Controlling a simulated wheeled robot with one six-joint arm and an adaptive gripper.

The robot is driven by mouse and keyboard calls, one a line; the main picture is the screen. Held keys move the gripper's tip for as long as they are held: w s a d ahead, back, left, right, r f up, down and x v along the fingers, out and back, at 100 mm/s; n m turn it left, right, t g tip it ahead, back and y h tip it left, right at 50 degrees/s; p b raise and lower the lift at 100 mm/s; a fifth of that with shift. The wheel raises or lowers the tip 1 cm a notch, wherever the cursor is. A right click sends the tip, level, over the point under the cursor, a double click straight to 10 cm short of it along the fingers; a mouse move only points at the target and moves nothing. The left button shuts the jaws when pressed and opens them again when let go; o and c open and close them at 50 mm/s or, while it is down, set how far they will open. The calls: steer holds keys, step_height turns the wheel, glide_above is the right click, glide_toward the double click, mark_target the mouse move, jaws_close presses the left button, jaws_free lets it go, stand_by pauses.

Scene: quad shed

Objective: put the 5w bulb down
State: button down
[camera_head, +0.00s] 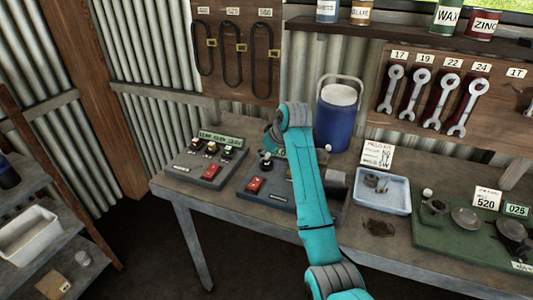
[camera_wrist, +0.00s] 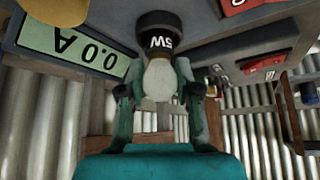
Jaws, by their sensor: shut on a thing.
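My gripper (camera_wrist: 159,91) is shut on the 5W bulb, with a finger on each side of its pale glass. The bulb (camera_wrist: 158,76) has a black collar marked 5W, upside down in the wrist view. A dark round holder (camera_wrist: 168,20) is right against the collar; I cannot tell whether the bulb is seated in it. In the head view my arm hides most of the gripper and the bulb cannot be made out clearly. The arm reaches over the middle test board (camera_head: 235,191), which has a red switch (camera_head: 254,184).
A green display (camera_wrist: 75,46) reads 0.0 A. The left board (camera_head: 183,172) carries several small holders and a red switch. A blue cooler (camera_head: 338,118) stands behind my arm. A pale blue tray (camera_head: 395,205) and a green mat (camera_head: 455,240) lie to the right.

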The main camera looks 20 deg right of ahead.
steer(key=c, duration=0.8)
jaws_free()
steer(key=shift+f, duration=0.1)
steer(key=v, duration=1.2)
